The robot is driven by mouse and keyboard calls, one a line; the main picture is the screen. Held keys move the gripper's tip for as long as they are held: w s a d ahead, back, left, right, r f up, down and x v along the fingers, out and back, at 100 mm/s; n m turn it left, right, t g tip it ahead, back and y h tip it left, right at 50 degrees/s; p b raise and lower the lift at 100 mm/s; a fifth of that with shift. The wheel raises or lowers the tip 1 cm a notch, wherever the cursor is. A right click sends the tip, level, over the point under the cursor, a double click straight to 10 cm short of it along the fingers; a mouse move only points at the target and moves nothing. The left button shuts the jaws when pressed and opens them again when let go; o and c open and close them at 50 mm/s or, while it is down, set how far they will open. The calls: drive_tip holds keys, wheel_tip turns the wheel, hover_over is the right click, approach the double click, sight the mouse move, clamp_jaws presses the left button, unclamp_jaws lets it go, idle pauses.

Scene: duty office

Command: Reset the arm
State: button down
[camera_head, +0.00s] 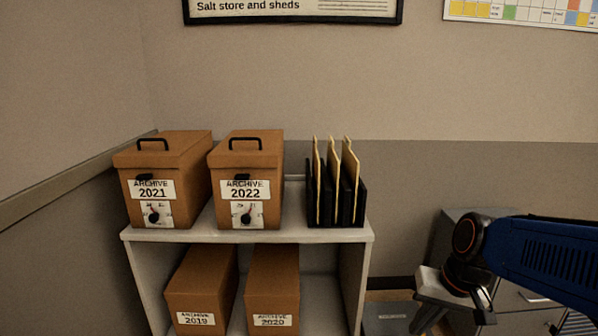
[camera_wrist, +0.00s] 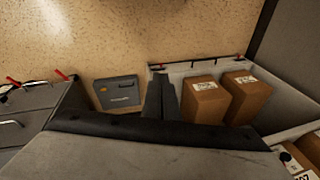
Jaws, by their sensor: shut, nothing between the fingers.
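My arm (camera_head: 545,260), blue with a dark wrist, reaches in from the right edge in the head view. My gripper (camera_head: 428,318) hangs low at the lower right, to the right of the shelf unit and apart from it. In the wrist view my gripper (camera_wrist: 161,85) shows as two dark fingers pressed together, with nothing between them. The fingers point down towards the floor, between a grey case and the brown archive boxes.
A pale shelf unit (camera_head: 250,236) holds boxes Archive 2021 (camera_head: 165,160) and 2022 (camera_head: 245,160), plus a black folder rack (camera_head: 348,205). Boxes 2019 (camera_head: 200,285) and 2020 (camera_head: 273,285) sit below. A grey case (camera_wrist: 117,93) lies on the floor. Grey drawers (camera_wrist: 30,112) stand left in the wrist view.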

drive_tip(key=s+d+r+n+t+h, duration=0.2)
drive_tip(key=s+d+r, duration=0.1)
drive_tip(key=s, duration=0.5)
drive_tip(key=shift+s+d+r, duration=0.15)
drive_tip(key=shift+s+r, duration=0.05)
drive_tip(key=shift+r, duration=0.1)
idle(0.6)
